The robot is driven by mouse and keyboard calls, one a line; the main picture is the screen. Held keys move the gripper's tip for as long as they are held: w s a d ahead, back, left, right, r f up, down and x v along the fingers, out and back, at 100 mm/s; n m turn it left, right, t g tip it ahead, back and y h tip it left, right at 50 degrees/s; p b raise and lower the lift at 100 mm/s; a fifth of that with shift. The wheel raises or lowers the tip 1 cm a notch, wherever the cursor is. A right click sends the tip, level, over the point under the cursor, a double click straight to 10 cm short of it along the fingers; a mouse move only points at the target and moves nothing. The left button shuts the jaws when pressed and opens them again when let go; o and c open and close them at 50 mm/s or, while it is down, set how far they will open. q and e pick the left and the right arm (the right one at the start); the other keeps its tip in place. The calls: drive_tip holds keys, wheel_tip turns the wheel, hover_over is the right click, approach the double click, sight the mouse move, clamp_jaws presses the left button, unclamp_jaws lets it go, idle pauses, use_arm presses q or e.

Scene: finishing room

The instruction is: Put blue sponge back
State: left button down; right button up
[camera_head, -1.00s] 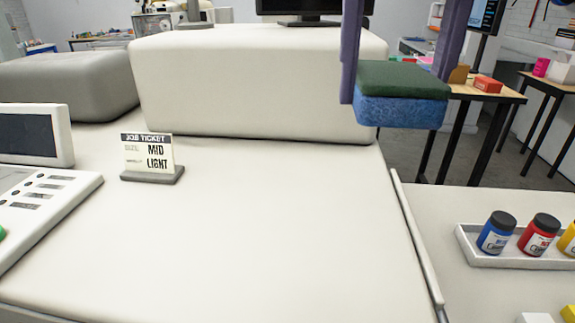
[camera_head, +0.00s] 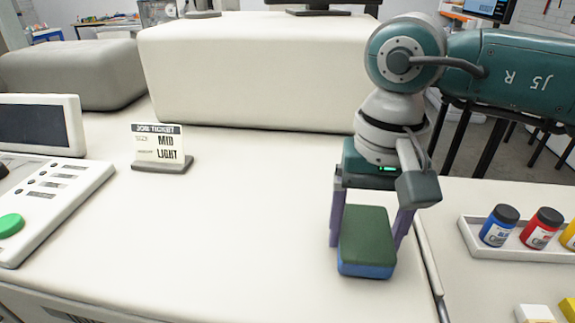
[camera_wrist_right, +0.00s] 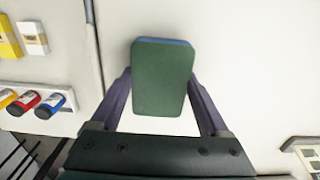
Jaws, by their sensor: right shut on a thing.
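The blue sponge (camera_head: 366,270) has a dark green top layer and a blue body. My right gripper (camera_head: 370,235) is shut on it, with a purple finger on each side. The sponge is low over the white worktop near its right edge; I cannot tell whether it touches the surface. In the right wrist view the sponge (camera_wrist_right: 162,80) sits between the fingers of my right gripper (camera_wrist_right: 160,95), green face toward the camera, with a thin blue edge at the top. My left gripper is not in view.
A job ticket (camera_head: 160,147) reading MID LIGHT stands on the white worktop (camera_head: 220,230). A control panel (camera_head: 50,200) with a green button is at left. A tray (camera_head: 520,256) of paint jars is at right, beyond a raised edge strip (camera_head: 430,265). The middle worktop is clear.

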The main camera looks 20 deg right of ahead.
sight(366, 231)
drive_tip(key=shift+f, duration=0.15)
drive_tip(key=shift+f, duration=0.1)
drive_tip(key=shift+f+b, duration=0.15)
drive_tip(key=shift+b, duration=0.15)
drive_tip(key=o, duration=1)
drive_tip(key=shift+o, duration=0.2)
drive_tip(key=shift+r+p, duration=0.3)
wheel_tip(366, 231, up, 12)
drive_tip(key=b, duration=0.3)
